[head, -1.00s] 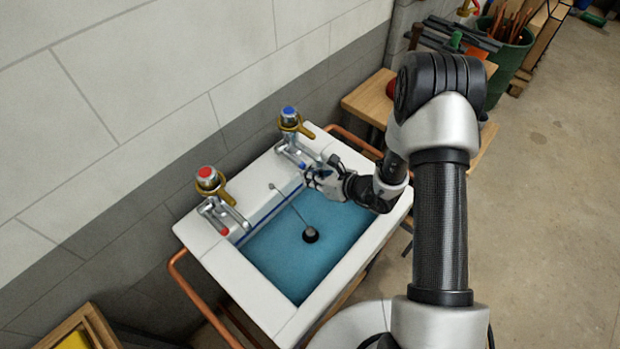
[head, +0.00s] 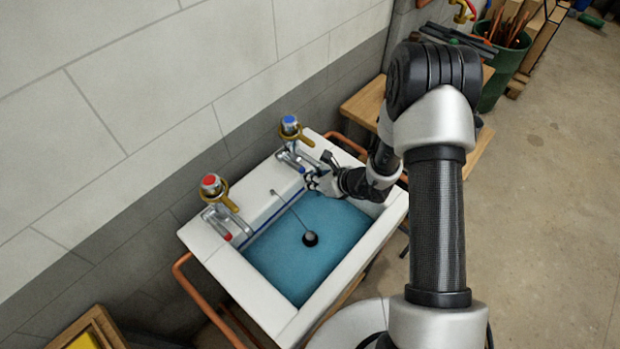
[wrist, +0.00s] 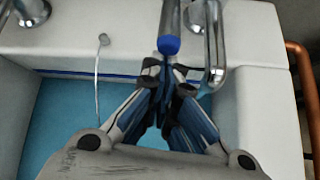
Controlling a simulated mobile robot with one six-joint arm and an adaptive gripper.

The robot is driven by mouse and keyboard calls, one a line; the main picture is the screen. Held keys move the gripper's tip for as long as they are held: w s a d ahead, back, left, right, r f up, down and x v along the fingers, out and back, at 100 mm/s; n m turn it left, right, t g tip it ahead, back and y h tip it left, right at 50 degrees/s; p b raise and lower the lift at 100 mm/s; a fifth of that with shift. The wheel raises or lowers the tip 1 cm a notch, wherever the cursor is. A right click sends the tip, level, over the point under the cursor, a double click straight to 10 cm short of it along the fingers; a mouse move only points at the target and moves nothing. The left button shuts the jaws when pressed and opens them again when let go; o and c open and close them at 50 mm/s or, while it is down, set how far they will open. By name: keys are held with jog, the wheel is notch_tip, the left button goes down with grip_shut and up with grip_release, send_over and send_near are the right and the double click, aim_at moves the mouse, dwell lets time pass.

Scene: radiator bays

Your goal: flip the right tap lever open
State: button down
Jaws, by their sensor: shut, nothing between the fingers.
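The right tap (head: 291,139) stands on the back ledge of the white sink, with a blue cap and a brass-coloured collar. Its lever, with a blue tip (wrist: 168,46), points out toward the basin and shows at the top middle of the wrist view. My gripper (wrist: 165,75) is shut and empty. Its fingertips are just below the blue tip in the wrist view; I cannot tell whether they touch it. In the head view my gripper (head: 310,181) is over the basin's back right, beside the tap. The left tap (head: 213,195) has a red cap and a red-tipped lever.
The white sink (head: 288,321) holds blue water, with a black plug (head: 310,239) on a chain. Copper pipes (head: 190,295) run around the sink. The block wall (head: 120,120) is close behind. A wooden bench (head: 363,104) stands to the right.

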aim_at(297, 167)
jog(key=r+g+h+p, duration=0.1)
jog(key=r+p, duration=0.1)
jog(key=p, duration=0.4)
jog(key=r+g+h+p, duration=0.1)
jog(key=r+p, duration=0.1)
jog(key=p, duration=0.4)
jog(key=w+a+r+g+h+p, duration=0.1)
jog(key=r+g+h+p, duration=0.1)
jog(key=p, duration=0.4)
jog(key=shift+w+a+r, duration=0.1)
jog(key=shift+r, duration=0.35)
jog(key=shift+w+a+r+p, duration=0.4)
jog(key=shift+r+p, duration=0.2)
jog(key=shift+p, duration=0.35)
jog(key=shift+w+a+r+p, duration=0.35)
jog(key=shift+r+p, duration=0.3)
jog(key=shift+p, duration=0.35)
jog(key=shift+w+a+r+p, duration=0.4)
jog(key=shift+r+p, duration=0.2)
jog(key=shift+p, duration=0.35)
